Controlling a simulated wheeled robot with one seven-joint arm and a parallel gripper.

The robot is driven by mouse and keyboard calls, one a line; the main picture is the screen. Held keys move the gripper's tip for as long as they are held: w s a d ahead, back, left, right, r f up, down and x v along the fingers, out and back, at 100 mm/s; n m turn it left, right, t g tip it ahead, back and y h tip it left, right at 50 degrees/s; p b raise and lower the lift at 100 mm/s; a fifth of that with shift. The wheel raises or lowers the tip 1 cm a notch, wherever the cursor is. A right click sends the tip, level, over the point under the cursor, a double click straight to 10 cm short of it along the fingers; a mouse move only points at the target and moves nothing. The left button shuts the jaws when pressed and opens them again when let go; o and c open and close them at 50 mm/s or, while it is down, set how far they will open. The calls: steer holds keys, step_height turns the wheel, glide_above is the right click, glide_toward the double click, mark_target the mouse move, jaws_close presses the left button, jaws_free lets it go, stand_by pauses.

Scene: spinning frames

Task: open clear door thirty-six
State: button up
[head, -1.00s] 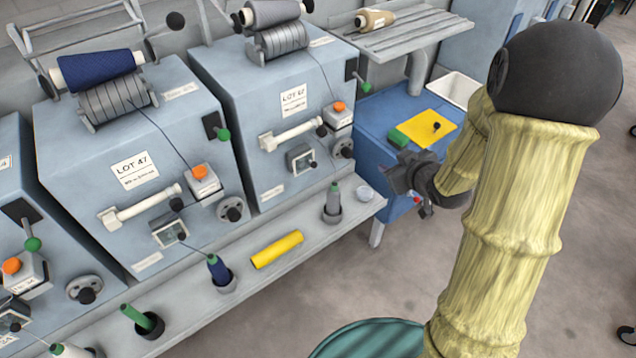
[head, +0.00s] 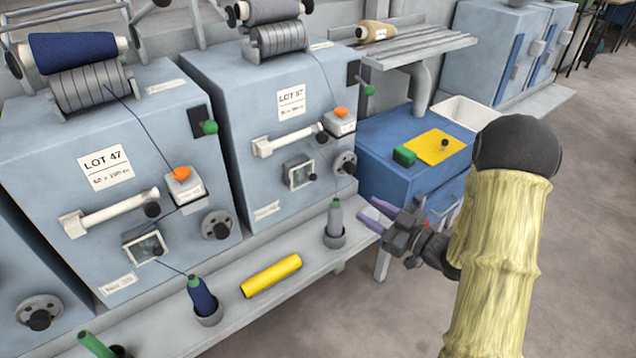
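My gripper (head: 375,214) is in front and to the right of the right machine, near the shelf's right end. Its two purplish fingers are apart with nothing between them. It touches neither door.
The grey shelf (head: 322,262) below the doors carries a yellow tube (head: 271,275), a grey bobbin (head: 335,222) and a blue bobbin (head: 202,297) in cups. Handle bars and knobs stick out near the doors. A blue cabinet (head: 385,165) stands to the right.

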mark_target(305, 178)
steer(key=b+x, duration=0.2)
steer(key=x, duration=1.5)
steer(key=shift+a, duration=0.2)
steer(key=shift+w, duration=0.1)
jaws_close()
